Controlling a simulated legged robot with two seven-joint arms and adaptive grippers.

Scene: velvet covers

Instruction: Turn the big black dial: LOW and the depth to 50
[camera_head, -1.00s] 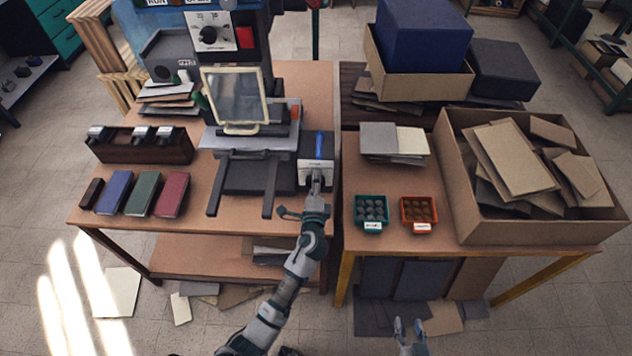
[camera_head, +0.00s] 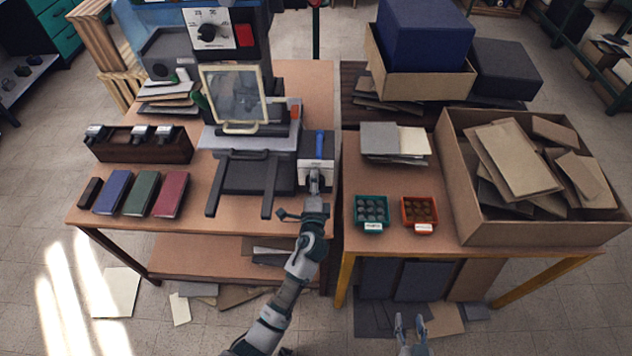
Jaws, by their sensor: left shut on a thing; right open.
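The big black dial (camera_head: 209,33) sits on a white panel with small printed marks, on the upright blue and dark machine at the back left. No gripper is near it. A white-fronted box (camera_head: 318,166) with a blue lever (camera_head: 319,143) on top stands at the right of the press. My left gripper (camera_head: 315,178) is at this box's front face, shut on a small part there; the fingers hide that part, so I cannot read its setting. My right gripper (camera_head: 410,323) is open and empty, low in front of the right table.
A clear framed guard (camera_head: 234,95) stands in front of the machine. Blue, green and red books (camera_head: 170,194) lie at the left table's front. Green (camera_head: 371,228) and orange (camera_head: 419,227) trays and a large carton (camera_head: 455,190) are on the right table.

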